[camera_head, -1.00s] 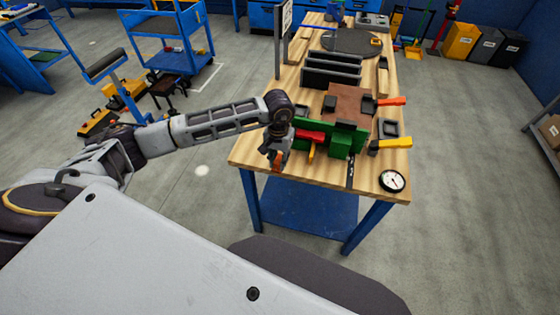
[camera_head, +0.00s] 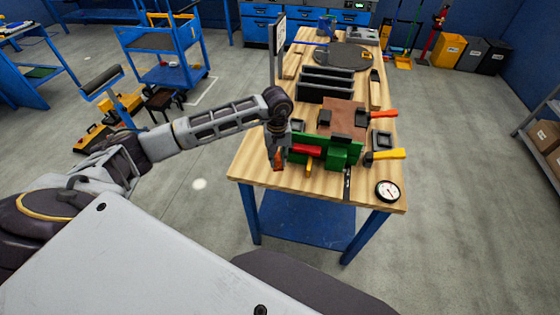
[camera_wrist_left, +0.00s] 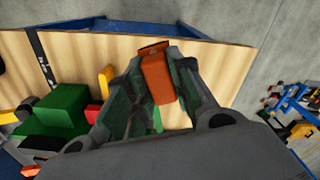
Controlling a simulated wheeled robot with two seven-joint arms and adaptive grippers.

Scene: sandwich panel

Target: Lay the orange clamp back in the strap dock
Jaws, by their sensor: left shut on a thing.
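My left gripper (camera_head: 277,160) is shut on the orange clamp (camera_head: 278,167) and points down near the table's front left corner, beside the green block. In the left wrist view the orange clamp (camera_wrist_left: 157,76) sits between the two fingers, with wooden tabletop behind it. Whether it touches the table I cannot tell. I cannot tell for certain which part is the strap dock; a dark strap (camera_head: 347,184) lies by the table's front edge. My right gripper is not in view.
The green block (camera_head: 338,157) carries a red piece (camera_head: 306,149), with a yellow piece (camera_head: 308,167) in front. A yellow-handled tool (camera_head: 389,154), a dark tray (camera_head: 382,140) and a round gauge (camera_head: 387,190) lie to the right. The front left tabletop is bare.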

